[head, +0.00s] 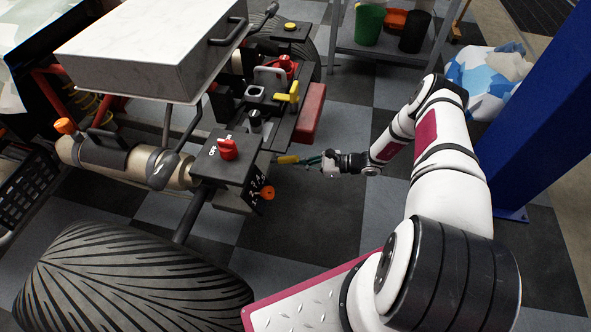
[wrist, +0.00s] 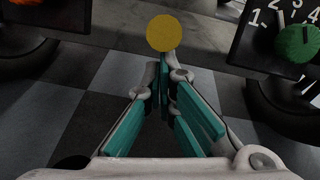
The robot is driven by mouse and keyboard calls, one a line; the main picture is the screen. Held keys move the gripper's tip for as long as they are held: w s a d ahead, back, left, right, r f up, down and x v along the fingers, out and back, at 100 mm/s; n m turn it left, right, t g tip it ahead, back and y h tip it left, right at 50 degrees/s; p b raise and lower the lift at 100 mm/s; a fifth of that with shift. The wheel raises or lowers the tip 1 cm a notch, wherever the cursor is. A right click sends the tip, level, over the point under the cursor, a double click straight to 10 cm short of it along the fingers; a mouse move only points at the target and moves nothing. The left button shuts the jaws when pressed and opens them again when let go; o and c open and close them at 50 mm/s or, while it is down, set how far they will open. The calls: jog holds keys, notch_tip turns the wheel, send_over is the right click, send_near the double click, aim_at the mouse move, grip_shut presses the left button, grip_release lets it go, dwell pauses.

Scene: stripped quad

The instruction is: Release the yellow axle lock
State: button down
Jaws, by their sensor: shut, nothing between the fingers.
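A yellow cylinder (head: 288,159), which looks like the axle lock, sticks out from the side of the quad frame in the head view. In the wrist view its round yellow end (wrist: 163,33) faces me, just above and beyond my fingertips. My gripper (head: 304,160) is to the right of it, pointing at its end. In the wrist view the teal fingers (wrist: 165,78) are shut with nothing between them. I cannot tell whether the fingertips touch the yellow end. A separate yellow lever (head: 294,91) stands higher on the frame.
A red block (head: 309,114) lies behind. A blue post (head: 540,110) stands right; floor below is clear.

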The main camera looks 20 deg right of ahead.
jog(key=shift+a+r+g+h+p, duration=0.15)
jog(key=shift+r+g+h+p, duration=0.2)
jog(key=shift+r+p, duration=0.45)
jog(key=shift+w+r, duration=0.1)
jog(key=shift+r, duration=0.15)
jog(key=shift+f, duration=0.1)
jog(key=s+d+r, duration=0.1)
jog(key=s+d, duration=0.4)
jog(key=d, duration=0.5)
jog(key=shift+s+b, duration=0.3)
jog(key=shift+s, duration=0.1)
